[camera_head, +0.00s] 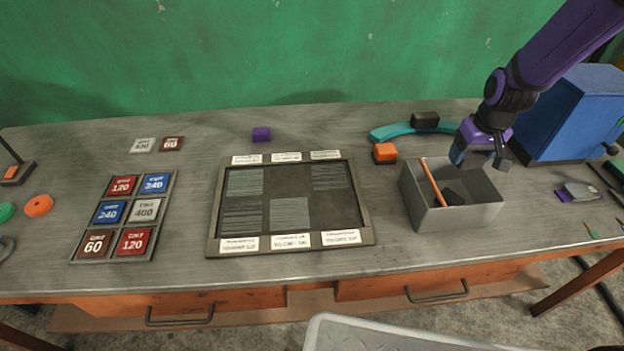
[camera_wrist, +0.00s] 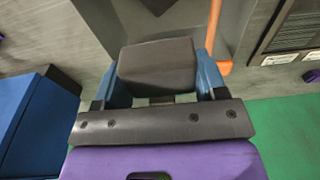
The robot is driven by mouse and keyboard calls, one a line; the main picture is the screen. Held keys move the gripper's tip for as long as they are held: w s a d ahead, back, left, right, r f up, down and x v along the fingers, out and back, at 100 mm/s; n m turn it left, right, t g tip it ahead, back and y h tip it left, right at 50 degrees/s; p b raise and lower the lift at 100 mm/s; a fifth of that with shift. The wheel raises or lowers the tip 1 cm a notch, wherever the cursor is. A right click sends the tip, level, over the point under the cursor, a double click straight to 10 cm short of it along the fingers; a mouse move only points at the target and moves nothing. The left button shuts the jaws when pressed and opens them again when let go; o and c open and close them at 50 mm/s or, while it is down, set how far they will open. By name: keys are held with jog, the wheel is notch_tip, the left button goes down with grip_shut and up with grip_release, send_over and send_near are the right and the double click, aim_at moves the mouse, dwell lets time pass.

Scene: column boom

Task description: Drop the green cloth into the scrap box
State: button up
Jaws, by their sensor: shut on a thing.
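The scrap box seems to be the open grey box (camera_head: 452,217) at the right of the bench. An orange stick (camera_head: 431,180) leans in it, and a dark patch shows inside. My gripper (camera_head: 480,160) is over the back part of this box, pointing down. In the wrist view, my gripper (camera_wrist: 160,78) is shut on a dark grey block (camera_wrist: 155,66), held between the two blue fingers. No thing is clearly a green cloth. A teal curved strip (camera_head: 394,131) lies behind the box, with a dark block (camera_head: 425,119) on or beside it.
An orange block (camera_head: 384,153) sits just left of the box. A blue cabinet (camera_head: 575,115) stands to its right, close to my arm. A framed sanding board (camera_head: 213,215) and a tray of grit tiles (camera_head: 75,240) lie further left. Bare bench lies between them.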

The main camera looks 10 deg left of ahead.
jog(key=shift+d+f, duration=0.1)
jog(key=shift+d, duration=0.1)
jog(key=shift+d+f, duration=0.1)
jog(key=shift+f, duration=2.8)
jog(key=o, duration=1)
jog(key=r, duration=0.7)
jog(key=s+r, duration=0.1)
jog(key=r, duration=0.2)
jog(key=shift+s+d+r, duration=0.1)
jog(key=shift+d+r, duration=0.05)
jog(key=shift+r, duration=0.25)
